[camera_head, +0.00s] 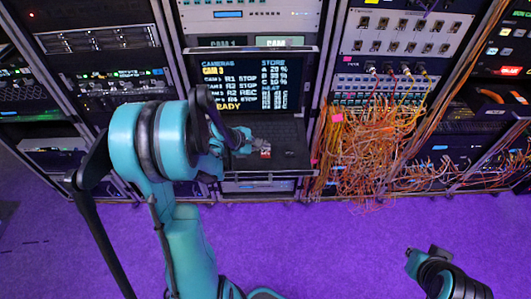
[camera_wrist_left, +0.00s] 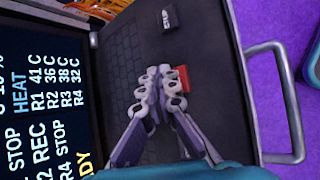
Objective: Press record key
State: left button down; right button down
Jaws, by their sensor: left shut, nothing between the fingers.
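A red key (camera_head: 265,152) stands on the dark pull-out keyboard drawer (camera_head: 292,130) below the screen. In the left wrist view the red key (camera_wrist_left: 183,79) is partly hidden behind my fingers. My left gripper (camera_head: 247,146) is shut and empty. In the left wrist view its fingertips (camera_wrist_left: 164,76) are over the keyboard, right beside the red key; I cannot tell whether they touch it. A black key with white lettering (camera_wrist_left: 168,19), apparently STOP, stands apart from the red one. The screen (camera_head: 245,85) lists recorder states, STOP and REC, with READY at the bottom.
A metal handle (camera_wrist_left: 285,100) runs along the drawer's front edge. Orange and yellow cables (camera_head: 365,145) hang tangled from the rack to the right. Other equipment racks (camera_head: 105,70) stand to the left. The purple floor (camera_head: 330,245) in front is clear. My right arm shows at the lower right.

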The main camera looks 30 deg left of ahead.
aim_at(265, 156)
pick_arm(q)
jog(key=shift+r+p, duration=1.5)
jog(key=shift+r, duration=0.85)
jog(key=shift+f, duration=0.1)
jog(key=shift+s+d+b, duration=0.15)
jog(key=shift+d+b, duration=0.2)
jog(key=s+d+m+b, duration=0.1)
jog(key=d+m, duration=0.1)
jog(key=s+d+m+b, duration=0.1)
jog(key=d+m, duration=0.1)
jog(key=s+d+m+g+b, duration=0.1)
jog(key=d+m+b, duration=0.1)
jog(key=shift+s+d+y, duration=0.1)
jog(key=shift+s+y, duration=0.05)
jog(key=shift+y, duration=0.25)
jog(key=s+d+f+m+y+b, duration=0.1)
jog(key=s+d+f+m+b, duration=0.1)
jog(key=s+d+m+b, duration=0.2)
jog(key=s+d+f+m+y+b, duration=0.1)
jog(key=s+d+m+b, duration=0.3)
jog(key=s+m, duration=0.6)
jog(key=shift+s+d+f+m+y+b, duration=0.3)
jog(key=shift+d+f+m+y, duration=0.2)
jog(key=shift+m, duration=0.7)
